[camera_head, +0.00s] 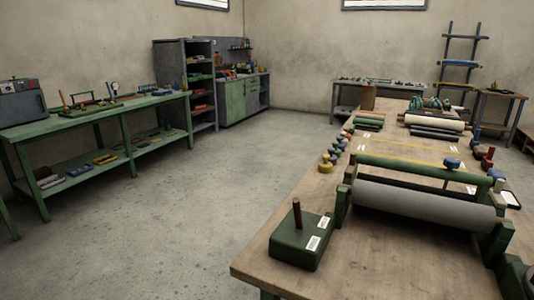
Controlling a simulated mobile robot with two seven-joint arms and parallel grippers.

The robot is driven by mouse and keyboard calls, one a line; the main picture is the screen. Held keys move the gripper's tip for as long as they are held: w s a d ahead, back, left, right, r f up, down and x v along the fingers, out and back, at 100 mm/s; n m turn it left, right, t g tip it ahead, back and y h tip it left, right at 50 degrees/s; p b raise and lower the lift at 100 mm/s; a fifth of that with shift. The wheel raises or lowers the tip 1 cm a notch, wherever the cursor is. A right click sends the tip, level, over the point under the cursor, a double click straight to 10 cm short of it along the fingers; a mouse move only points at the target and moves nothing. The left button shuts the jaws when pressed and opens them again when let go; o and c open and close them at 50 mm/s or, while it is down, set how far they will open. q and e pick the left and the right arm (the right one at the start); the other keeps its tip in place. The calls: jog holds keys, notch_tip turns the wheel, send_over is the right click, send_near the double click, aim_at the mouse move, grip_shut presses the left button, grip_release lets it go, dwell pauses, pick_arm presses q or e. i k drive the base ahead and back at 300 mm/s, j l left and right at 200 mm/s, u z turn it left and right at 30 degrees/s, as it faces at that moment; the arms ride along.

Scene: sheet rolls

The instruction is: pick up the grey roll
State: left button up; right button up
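A long grey roll (425,207) lies across a green stand on the wooden table (385,262) at the right of the head view. Its ends sit between the stand's green side brackets, the left one (342,200) and the right one (495,240). A green bar (420,169) runs parallel just behind it. Neither of my grippers shows in this view.
A green block with a brown upright peg (297,240) stands at the table's near left corner. Coloured knobs (327,164) line the left edge. A cream roll (433,122) lies farther back. A green workbench (100,115) stands left, with open floor (190,210) between.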

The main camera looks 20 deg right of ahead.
aim_at(451, 212)
jog(key=z, duration=1.3)
